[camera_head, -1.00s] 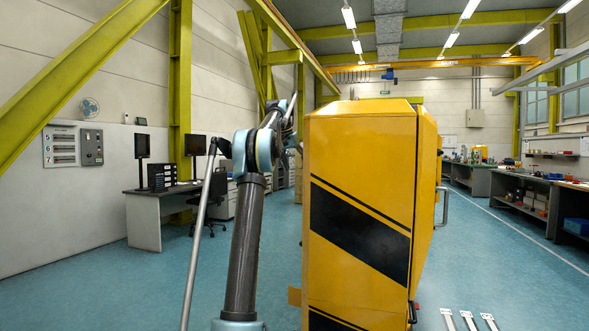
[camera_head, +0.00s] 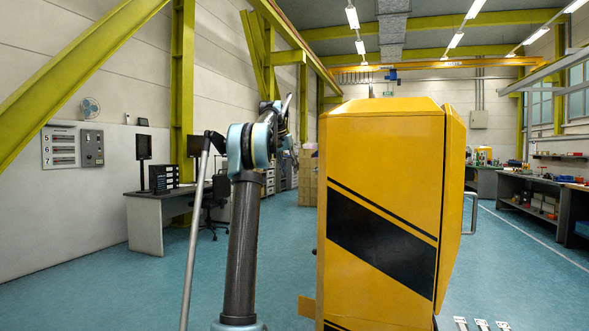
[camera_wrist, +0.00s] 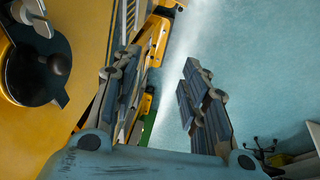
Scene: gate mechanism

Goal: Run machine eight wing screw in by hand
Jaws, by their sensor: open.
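A tall yellow machine cabinet (camera_head: 385,140) with black slanted bands stands close in front of me, right of my arm in the head view. Its yellow face also fills the left of the wrist view (camera_wrist: 65,135). I cannot make out a wing screw or a machine number eight. My gripper (camera_wrist: 160,65) is open and empty, its two fingers apart over the blue floor. The black part is left of the fingers and apart from them.
A desk (camera_head: 145,222) with a monitor and an office chair (camera_head: 214,200) stand at the left wall. A wall panel (camera_head: 61,147) shows numbers 5, 6 and 7. Workbenches (camera_head: 530,190) line the right. Cardboard boxes (camera_head: 307,178) stand behind the cabinet. Blue floor is open at left.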

